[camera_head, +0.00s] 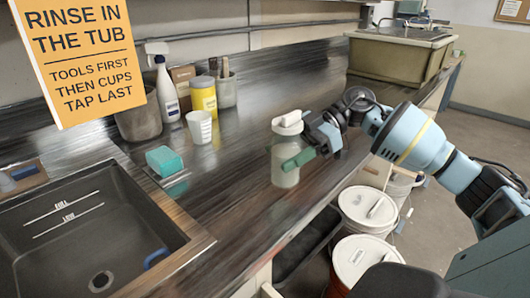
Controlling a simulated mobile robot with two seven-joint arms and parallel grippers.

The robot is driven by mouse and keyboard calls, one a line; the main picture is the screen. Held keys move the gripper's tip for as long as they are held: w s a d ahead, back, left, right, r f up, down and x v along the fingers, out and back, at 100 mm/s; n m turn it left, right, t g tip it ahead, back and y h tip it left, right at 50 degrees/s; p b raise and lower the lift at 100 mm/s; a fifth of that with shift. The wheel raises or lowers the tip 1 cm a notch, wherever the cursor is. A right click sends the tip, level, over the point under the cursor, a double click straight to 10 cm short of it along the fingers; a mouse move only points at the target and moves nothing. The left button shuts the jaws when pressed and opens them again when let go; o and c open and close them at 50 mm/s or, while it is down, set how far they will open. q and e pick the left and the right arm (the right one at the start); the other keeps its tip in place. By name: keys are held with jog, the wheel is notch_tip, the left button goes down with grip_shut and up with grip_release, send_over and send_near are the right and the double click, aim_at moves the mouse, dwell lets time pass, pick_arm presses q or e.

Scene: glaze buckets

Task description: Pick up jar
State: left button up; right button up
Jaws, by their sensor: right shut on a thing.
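The jar (284,172) is a clear, pale vessel with a white lid, standing upright at the front part of the dark counter, right of the picture's middle. My right gripper (301,159) comes in from the right and is shut on the jar; a green finger lies across its front. The far finger is mostly hidden behind the jar. Whether the jar's base touches the counter is hard to tell. My left gripper is not in view.
A sink (90,235) is at the left, with a teal sponge (164,160) beside it. A white cup (199,127), spray bottle (165,90) and yellow container (203,97) stand behind. Lidded buckets (367,208) are on the floor below the counter (235,190).

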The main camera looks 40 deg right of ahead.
jog(key=s+d, duration=0.3)
jog(key=s, duration=0.3)
jog(key=shift+r, duration=0.4)
